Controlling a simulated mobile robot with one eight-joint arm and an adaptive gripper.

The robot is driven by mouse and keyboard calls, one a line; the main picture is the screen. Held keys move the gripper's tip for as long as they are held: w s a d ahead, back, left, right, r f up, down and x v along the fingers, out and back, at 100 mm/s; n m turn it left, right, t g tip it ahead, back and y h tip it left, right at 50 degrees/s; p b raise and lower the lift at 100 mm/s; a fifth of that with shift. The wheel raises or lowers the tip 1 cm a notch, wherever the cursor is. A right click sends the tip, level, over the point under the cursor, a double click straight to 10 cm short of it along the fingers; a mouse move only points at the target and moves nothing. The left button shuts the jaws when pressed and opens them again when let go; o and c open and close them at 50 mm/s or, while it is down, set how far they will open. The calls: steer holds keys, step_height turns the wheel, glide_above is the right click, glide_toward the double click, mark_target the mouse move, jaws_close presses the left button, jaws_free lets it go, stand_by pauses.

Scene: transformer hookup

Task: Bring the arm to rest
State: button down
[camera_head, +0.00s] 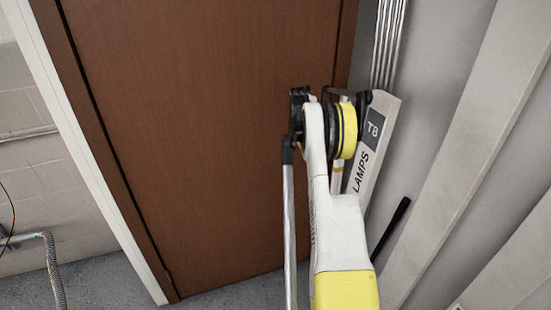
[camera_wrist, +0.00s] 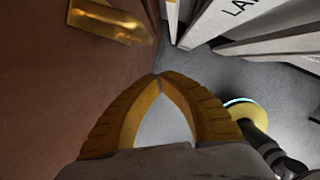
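My gripper (camera_wrist: 158,76) shows in the wrist view with its two yellow curved fingers. Their tips meet, and grey floor shows through the gap between the fingers, with nothing held. In the head view my white and yellow arm reaches up in front of a brown door, and the gripper itself cannot be made out there. The gripper is beside the brown door (camera_wrist: 45,100), apart from the brass handle (camera_wrist: 110,20) at the upper left of the wrist view.
The brown door (camera_head: 200,130) fills the middle of the head view. A flexible hose (camera_head: 54,270) hangs at lower left. Grey floor (camera_head: 100,285) lies below.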

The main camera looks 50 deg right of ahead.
steer(key=w+a+r+m+t, duration=0.2)
steer(key=w+a+r+m, duration=0.15)
steer(key=a+r, duration=1.1)
steer(key=s+a+r+m+t+b, duration=0.1)
steer(key=a+r+m, duration=0.1)
steer(key=a, duration=0.7)
steer(key=s+a+r+m+b, duration=0.1)
steer(key=s+a+r+m, duration=0.1)
steer(key=a, duration=0.7)
steer(key=s+a+m+t+y+b, duration=0.1)
steer(key=s+a+m, duration=0.3)
steer(key=a, duration=0.5)
steer(key=s+a+m+t+b, duration=0.1)
steer(key=s+a+m+t, duration=0.1)
steer(key=s+a, duration=0.55)
steer(key=s+a+f+m+t+y, duration=0.1)
steer(key=s+a+f+m, duration=0.4)
steer(key=s+a+f, duration=0.2)
steer(key=s+a, duration=0.2)
steer(key=a, duration=0.2)
steer(key=shift+f+y+b, duration=0.3)
steer(key=shift+y+b, duration=0.1)
